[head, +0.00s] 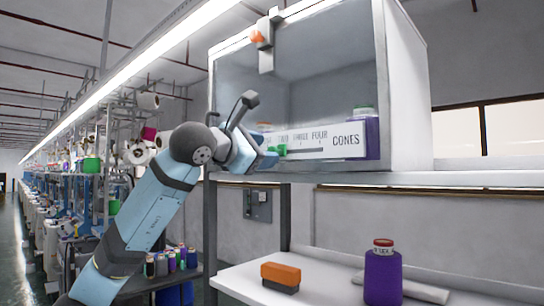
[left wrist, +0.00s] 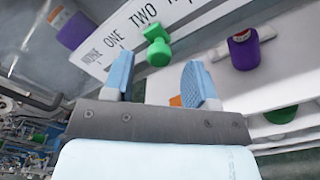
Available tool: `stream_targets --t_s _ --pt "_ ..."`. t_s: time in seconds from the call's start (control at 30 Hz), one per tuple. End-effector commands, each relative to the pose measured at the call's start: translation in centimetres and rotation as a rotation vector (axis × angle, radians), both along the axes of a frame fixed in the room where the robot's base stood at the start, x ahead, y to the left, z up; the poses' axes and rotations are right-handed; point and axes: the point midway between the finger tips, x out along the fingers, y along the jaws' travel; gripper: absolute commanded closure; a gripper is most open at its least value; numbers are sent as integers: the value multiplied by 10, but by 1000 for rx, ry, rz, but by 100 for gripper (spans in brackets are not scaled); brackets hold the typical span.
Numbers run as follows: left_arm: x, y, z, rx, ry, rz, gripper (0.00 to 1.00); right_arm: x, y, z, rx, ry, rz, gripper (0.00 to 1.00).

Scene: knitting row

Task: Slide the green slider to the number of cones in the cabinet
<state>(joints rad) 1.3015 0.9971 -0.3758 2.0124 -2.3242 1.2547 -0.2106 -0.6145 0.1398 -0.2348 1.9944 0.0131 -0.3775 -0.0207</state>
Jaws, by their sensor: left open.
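The green slider (head: 280,150) sits on the white scale plate (head: 347,141) at the front of the glass-fronted cabinet (head: 407,90), by the word TWO. In the left wrist view, the green slider (left wrist: 158,50) stands out from the plate (left wrist: 97,66), just beyond and between my open fingers, apart from them. My left gripper (head: 268,159) is open and empty; it shows in the left wrist view (left wrist: 160,80). A purple cone (head: 372,137) stands inside the cabinet at the right. Another cone top (head: 263,127) shows at the left, mostly hidden by the plate and my gripper.
Below, a white table (head: 235,283) holds an orange and dark block (head: 281,275) and a purple cone (head: 383,277). Several cones (head: 172,261) stand on a lower shelf at left. An orange-tipped latch (head: 263,40) is at the cabinet's upper front.

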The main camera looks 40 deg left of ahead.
Motion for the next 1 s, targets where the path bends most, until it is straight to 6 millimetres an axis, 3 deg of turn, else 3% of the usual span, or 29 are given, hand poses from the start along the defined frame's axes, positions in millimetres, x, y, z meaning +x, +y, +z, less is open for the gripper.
stream_targets --t_s 0.2,0.4,0.6,1.0 --pt "-53 5 -3 3 -3 3 48 -1 -1 -20 -2 6 -1 100" --pt "-86 7 -1 2 -2 3 48 -1 0 -26 -2 6 -1 100" --pt "-99 8 0 1 -1 1 48 0 0 -25 -1 0 -1 100" --pt "-100 8 0 1 0 1 48 1 0 -22 1 -4 0 100"
